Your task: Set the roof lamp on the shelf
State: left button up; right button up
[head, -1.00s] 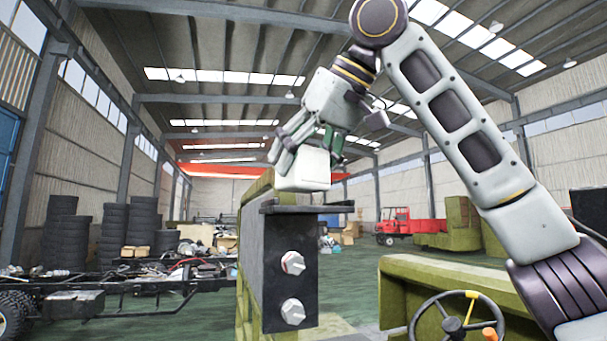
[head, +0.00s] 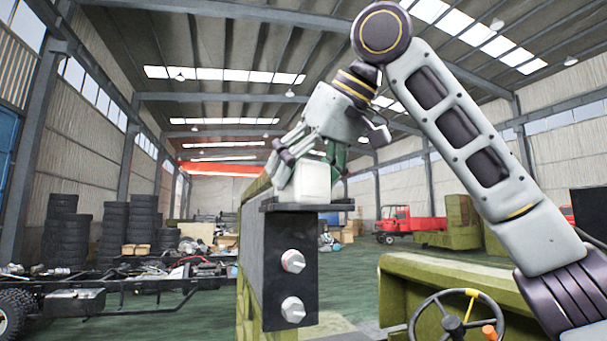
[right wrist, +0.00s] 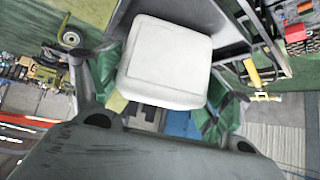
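The roof lamp (head: 312,183) is a white, rounded block in the head view. It is upright, with its underside at the top of the dark shelf (head: 300,206); I cannot tell whether its weight rests there. The shelf is a black plate on a bracket with two large bolts. My right gripper (head: 308,172) reaches down from above with its fingers around the lamp. In the right wrist view the lamp (right wrist: 165,62) sits between the green-padded fingers, which look closed on its sides. My left gripper is out of view.
A green vehicle body with a steering wheel (head: 455,322) is at the lower right. A bare chassis frame (head: 130,283) and stacked tyres (head: 60,235) stand left. A red truck (head: 408,224) is far back. Green floor lies open between them.

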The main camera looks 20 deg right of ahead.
jog(key=shift+o, duration=0.3)
jog(key=shift+r, duration=0.15)
jog(key=shift+r, duration=0.1)
jog(key=v, duration=0.5)
jog(key=shift+b, duration=0.3)
jog(key=v, duration=0.7)
dwell(1.0)
